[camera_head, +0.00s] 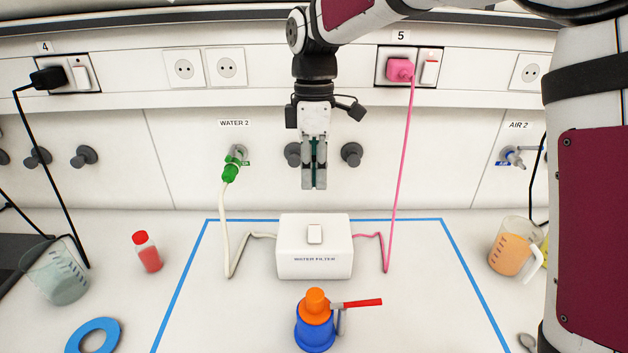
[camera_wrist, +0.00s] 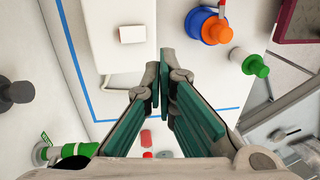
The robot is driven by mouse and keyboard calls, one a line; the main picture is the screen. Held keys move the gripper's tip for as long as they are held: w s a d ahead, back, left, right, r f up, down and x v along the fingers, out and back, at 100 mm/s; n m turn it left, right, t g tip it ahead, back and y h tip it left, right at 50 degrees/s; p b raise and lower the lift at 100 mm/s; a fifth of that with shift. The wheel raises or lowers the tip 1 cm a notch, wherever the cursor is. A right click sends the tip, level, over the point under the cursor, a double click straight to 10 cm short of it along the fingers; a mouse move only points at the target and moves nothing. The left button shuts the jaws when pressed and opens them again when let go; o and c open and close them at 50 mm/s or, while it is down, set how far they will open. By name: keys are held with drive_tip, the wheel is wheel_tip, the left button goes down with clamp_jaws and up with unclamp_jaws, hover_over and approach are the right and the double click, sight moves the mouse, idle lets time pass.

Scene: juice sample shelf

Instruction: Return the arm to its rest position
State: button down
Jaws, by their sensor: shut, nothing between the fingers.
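My gripper (camera_head: 314,185) hangs pointing down in the head view, in front of the wall and above the back of the white water filter box (camera_head: 315,258). Its fingers are together with nothing between them. In the wrist view, my gripper (camera_wrist: 167,85) shows its green finger pads close together. The arm reaches in from the upper right in the head view. The gripper is apart from the water filter box and touches nothing that I can see.
A blue and orange vessel (camera_head: 315,325) stands in front of the filter box. A pink cord (camera_head: 402,170) hangs right of my gripper; a green tap connector (camera_head: 231,170) is left. A beaker (camera_head: 58,272), a red-capped bottle (camera_head: 148,253) and an orange-filled jug (camera_head: 510,250) stand at the sides.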

drive_tip(key=s+d+r+m+t, duration=0.2)
drive_tip(key=s+d+m, duration=0.6)
drive_tip(key=s, duration=0.4)
drive_tip(key=s+d+r+m+t, duration=0.2)
drive_tip(key=s+d+m+t, duration=0.2)
drive_tip(key=s+d+m, duration=0.5)
drive_tip(key=s, duration=0.2)
drive_tip(key=shift+s+r+m+t, duration=0.3)
drive_tip(key=shift+s+r+t, duration=0.1)
